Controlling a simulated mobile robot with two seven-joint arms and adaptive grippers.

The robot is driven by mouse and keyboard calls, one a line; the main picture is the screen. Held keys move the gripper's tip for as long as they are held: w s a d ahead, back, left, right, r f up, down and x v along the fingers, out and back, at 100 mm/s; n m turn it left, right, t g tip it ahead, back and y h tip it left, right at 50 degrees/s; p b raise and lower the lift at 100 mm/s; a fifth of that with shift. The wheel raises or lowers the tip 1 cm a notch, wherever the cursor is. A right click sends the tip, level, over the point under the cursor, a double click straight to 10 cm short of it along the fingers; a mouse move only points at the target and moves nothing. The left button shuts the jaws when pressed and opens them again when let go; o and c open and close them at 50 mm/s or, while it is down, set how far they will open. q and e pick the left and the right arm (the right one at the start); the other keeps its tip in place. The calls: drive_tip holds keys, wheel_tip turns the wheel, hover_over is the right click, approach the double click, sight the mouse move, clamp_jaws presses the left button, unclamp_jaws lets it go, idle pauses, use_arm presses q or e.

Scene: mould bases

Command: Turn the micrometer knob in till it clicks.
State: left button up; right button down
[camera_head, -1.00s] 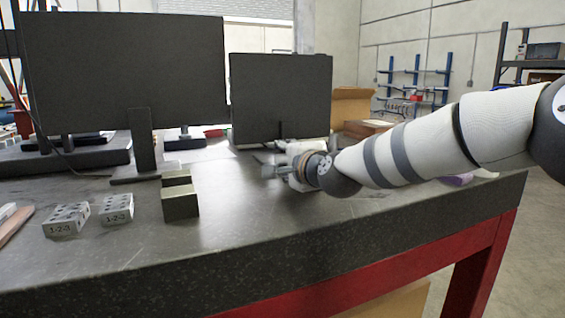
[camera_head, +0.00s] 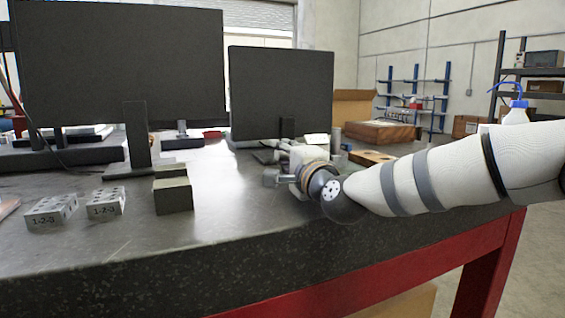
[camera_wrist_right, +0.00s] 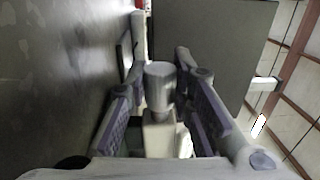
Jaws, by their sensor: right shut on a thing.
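In the right wrist view, a grey cylindrical knob (camera_wrist_right: 160,84), which I take for the micrometer knob, stands between the two fingers of my right gripper (camera_wrist_right: 160,72). The fingers are shut on it from both sides. A pale block-like part (camera_wrist_right: 158,136) shows below the knob, nearer the camera. In the head view, my right gripper (camera_head: 299,160) is low over the bench, in front of the smaller monitor. The micrometer cannot be made out there among the gripper parts. My left gripper is not in view.
The dark bench top (camera_head: 110,242) carries a large monitor (camera_head: 120,70) and a smaller monitor (camera_head: 281,92) at the back. Two 1-2-3 blocks (camera_head: 105,204) and dark olive blocks (camera_head: 174,196) stand left of the gripper. A wooden box (camera_head: 380,134) lies beyond. The front middle is clear.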

drive_tip(key=c, duration=1.4)
unclamp_jaws()
drive_tip(key=v, duration=1.2)
